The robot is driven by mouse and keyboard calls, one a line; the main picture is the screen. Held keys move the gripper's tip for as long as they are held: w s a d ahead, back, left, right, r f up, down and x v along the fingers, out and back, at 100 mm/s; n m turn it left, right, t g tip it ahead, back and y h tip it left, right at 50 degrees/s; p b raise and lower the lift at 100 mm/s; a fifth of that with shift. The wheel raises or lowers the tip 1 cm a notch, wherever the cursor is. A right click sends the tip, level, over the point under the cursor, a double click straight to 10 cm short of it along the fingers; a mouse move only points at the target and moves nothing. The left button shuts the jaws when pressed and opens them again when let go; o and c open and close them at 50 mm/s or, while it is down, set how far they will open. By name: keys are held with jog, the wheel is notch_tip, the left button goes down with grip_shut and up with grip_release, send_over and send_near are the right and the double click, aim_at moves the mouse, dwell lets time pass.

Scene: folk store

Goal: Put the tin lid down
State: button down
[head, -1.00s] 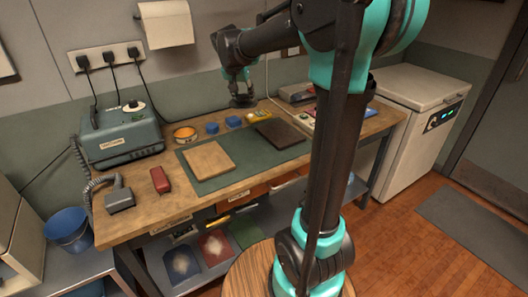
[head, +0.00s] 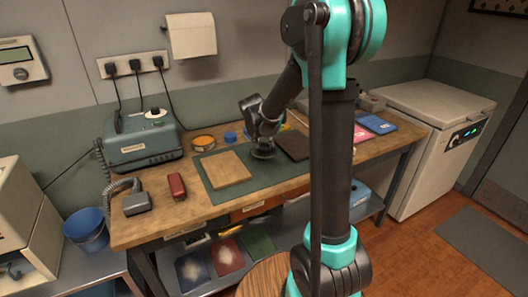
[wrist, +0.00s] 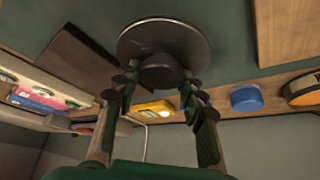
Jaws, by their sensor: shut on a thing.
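The tin lid (head: 263,154) is a round dark-grey disc with a knob on top. My gripper (head: 262,140) is above it, over the green mat between a tan board (head: 228,168) and a dark board (head: 293,145). In the wrist view, my gripper's two fingers (wrist: 160,92) are closed on the knob of the lid (wrist: 165,35), which lies flat against the view of the green mat (wrist: 228,25). I cannot tell whether the lid touches the mat or hangs just above it.
An orange round container (head: 203,143) and a blue piece (head: 230,137) stand behind the mat. A yellow item (wrist: 152,108) lies near the gripper. A red stapler-like object (head: 177,186) and a corded grey tool (head: 136,203) are at the left. Bare mat shows around the lid.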

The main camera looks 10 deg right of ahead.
aim_at(264, 151)
jog(key=shift+f, duration=1.65)
jog(key=shift+f, duration=0.15)
jog(key=c, duration=0.9)
grip_release()
jog(key=v, duration=1.2)
jog(key=s+d+f+n+y, duration=0.1)
jog(key=s+f, duration=0.3)
jog(key=s, duration=0.4)
jog(key=s+d+f+n+y, duration=0.1)
jog(key=s+d+f+n, duration=0.1)
jog(key=s, duration=0.6)
jog(key=s+d+f+n+g, duration=0.1)
jog(key=s+d+f, duration=0.3)
jog(key=s, duration=0.5)
jog(key=shift+f+n+y, duration=0.4)
jog(key=shift+f+n, duration=0.3)
jog(key=shift+f, duration=0.25)
